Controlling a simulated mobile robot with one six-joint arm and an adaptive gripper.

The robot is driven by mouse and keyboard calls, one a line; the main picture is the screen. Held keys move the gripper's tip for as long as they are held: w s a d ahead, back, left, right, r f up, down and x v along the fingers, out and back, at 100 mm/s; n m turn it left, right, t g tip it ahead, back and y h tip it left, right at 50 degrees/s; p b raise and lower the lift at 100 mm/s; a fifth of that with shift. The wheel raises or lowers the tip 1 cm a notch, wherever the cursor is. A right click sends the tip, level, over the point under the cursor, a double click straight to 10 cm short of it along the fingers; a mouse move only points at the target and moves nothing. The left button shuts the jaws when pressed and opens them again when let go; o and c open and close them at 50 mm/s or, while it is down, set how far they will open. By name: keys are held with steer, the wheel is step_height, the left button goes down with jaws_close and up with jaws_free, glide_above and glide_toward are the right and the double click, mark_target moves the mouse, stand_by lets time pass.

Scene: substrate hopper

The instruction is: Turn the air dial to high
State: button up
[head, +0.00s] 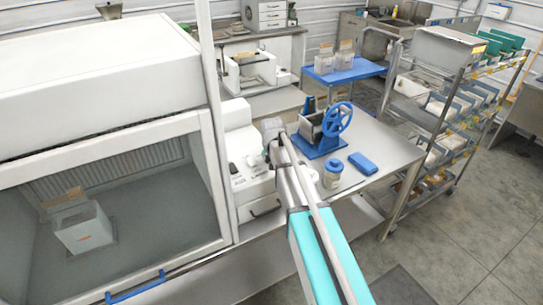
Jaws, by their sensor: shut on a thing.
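The white control unit (238,140) stands against the right side of the flow hood, with small dark and light controls on its sloped front. My arm reaches up from the bottom of the head view, and my gripper (262,160) is at the right side of this panel, small and partly hidden by my wrist. It is shut on what appears to be the air dial, which the gripper mostly covers. The dial's pointer and its markings are too small to read.
The hood (100,72) with a white box (84,230) inside fills the left. A loaded rack (450,110) stands farther right.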

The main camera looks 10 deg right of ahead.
steer(key=m, duration=0.2)
steer(key=m+h, duration=0.1)
steer(key=m, duration=0.1)
steer(key=shift+w+h, duration=0.2)
steer(key=shift+h, duration=0.1)
steer(key=shift+a+m+g+h, duration=0.1)
steer(key=shift+m+g+h, duration=0.25)
steer(key=shift+m, duration=0.7)
steer(key=shift+m+g+h, duration=0.25)
steer(key=shift+m+g, duration=0.1)
steer(key=shift+m, duration=0.7)
steer(key=o, duration=1.2)
steer(key=shift+c, duration=0.2)
steer(key=shift+s, duration=0.1)
